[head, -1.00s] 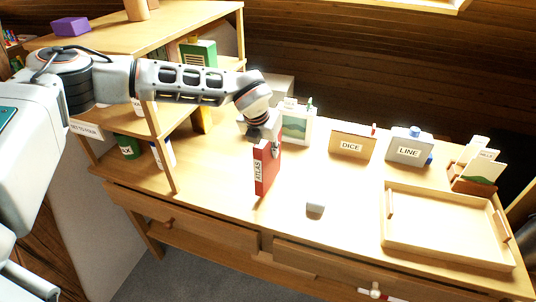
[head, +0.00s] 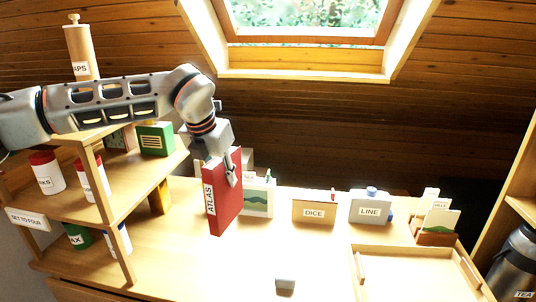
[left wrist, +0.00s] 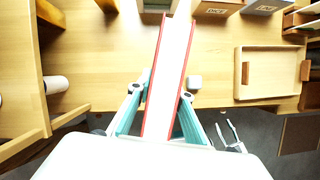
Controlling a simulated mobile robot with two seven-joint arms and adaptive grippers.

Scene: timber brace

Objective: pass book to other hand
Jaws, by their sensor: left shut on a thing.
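The red book labelled ATLAS (head: 224,195) stands upright at the left part of the desk, right of the shelf. My left gripper (head: 232,168) is shut on its upper part from above. In the left wrist view, the book (left wrist: 170,75) runs between the two fingers (left wrist: 160,92), its pale page edge facing the camera. I cannot tell whether its bottom touches the desk. What looks like my right gripper (left wrist: 231,134) shows small beyond the desk's front edge in the left wrist view, fingers apart and empty. It is not in the head view.
A wooden tray (head: 357,268) is at the right. A small grey block (head: 285,284) lies near the front. The shelf (head: 120,199) is close on the left.

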